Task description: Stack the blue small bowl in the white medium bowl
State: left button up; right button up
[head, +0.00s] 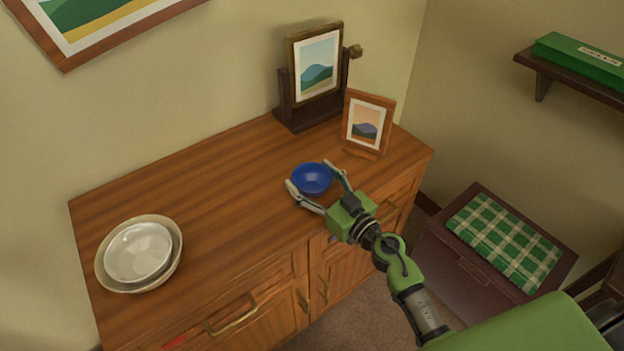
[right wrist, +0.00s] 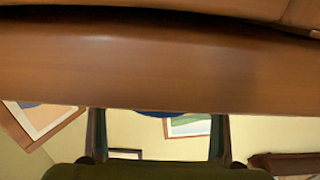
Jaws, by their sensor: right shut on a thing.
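The small blue bowl (head: 312,180) is upright at the right part of the wooden dresser top, between the fingers of my right gripper (head: 311,175). The gripper is shut on it from the front side, one finger at each side. I cannot tell whether the bowl touches the dresser. In the right wrist view only a sliver of the blue bowl (right wrist: 163,113) shows between the fingers. The white medium bowl (head: 139,251) sits at the left end of the dresser, nested inside a larger cream bowl (head: 176,262). It looks empty. My left gripper is not in view.
The dresser top (head: 215,205) is clear between the blue bowl and the nested bowls. A small picture frame (head: 367,123) and a dark stand with a picture (head: 317,66) stand behind the blue bowl. A dark chest with a green checked cloth (head: 503,240) is at right.

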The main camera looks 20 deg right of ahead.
jog(key=shift+f, duration=0.2)
jog(key=o, duration=1.1)
jog(key=shift+o, duration=0.2)
